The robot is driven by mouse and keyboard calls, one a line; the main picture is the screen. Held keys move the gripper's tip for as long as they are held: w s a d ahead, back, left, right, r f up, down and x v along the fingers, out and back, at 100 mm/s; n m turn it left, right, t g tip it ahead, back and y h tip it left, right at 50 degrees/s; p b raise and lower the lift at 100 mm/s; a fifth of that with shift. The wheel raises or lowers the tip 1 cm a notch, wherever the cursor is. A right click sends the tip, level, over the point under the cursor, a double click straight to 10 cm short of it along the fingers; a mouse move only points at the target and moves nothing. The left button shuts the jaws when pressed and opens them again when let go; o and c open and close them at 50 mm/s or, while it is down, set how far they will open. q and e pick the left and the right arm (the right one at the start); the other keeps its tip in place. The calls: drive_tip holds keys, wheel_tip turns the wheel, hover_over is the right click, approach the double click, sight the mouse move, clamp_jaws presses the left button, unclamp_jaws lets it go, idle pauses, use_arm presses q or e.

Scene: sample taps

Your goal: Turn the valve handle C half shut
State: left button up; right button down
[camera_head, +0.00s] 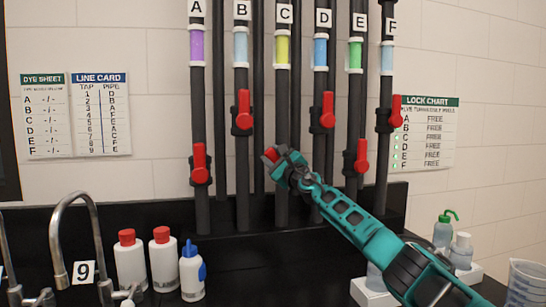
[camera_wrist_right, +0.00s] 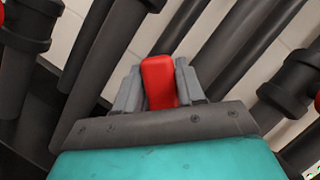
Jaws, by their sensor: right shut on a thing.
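Pipe C (camera_head: 282,98) is a dark vertical pipe with a yellow-green sight section below the label C (camera_head: 284,14). Its red valve handle C (camera_head: 270,155) shows at the lower part of the pipe, tilted to the upper left in the head view. My right gripper (camera_head: 277,160) is shut on this handle and hides most of its valve body. In the right wrist view the red handle (camera_wrist_right: 159,82) stands between the two grey fingers of the right gripper (camera_wrist_right: 159,88). My left gripper is not in view.
Red handles on the neighbouring pipes A (camera_head: 199,163), B (camera_head: 244,109), D (camera_head: 327,109), E (camera_head: 361,156) and F (camera_head: 396,112) stand upright. White red-capped bottles (camera_head: 162,260) and a tap (camera_head: 75,240) stand at lower left. Wall charts (camera_head: 101,115) hang beside the pipes.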

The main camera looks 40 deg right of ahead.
idle(0.4)
drive_tip(key=c, duration=0.8)
unclamp_jaws()
drive_tip(key=shift+o, duration=0.2)
drive_tip(key=shift+s+p, duration=0.45)
drive_tip(key=p+v, duration=0.1)
drive_tip(key=v, duration=0.3)
drive_tip(key=shift+s+a+f+p, duration=0.1)
drive_tip(key=shift+s+f+p, duration=0.1)
drive_tip(key=shift+p, duration=0.15)
drive_tip(key=b, duration=0.2)
approach(275, 158)
drive_tip(key=shift+v, duration=0.9)
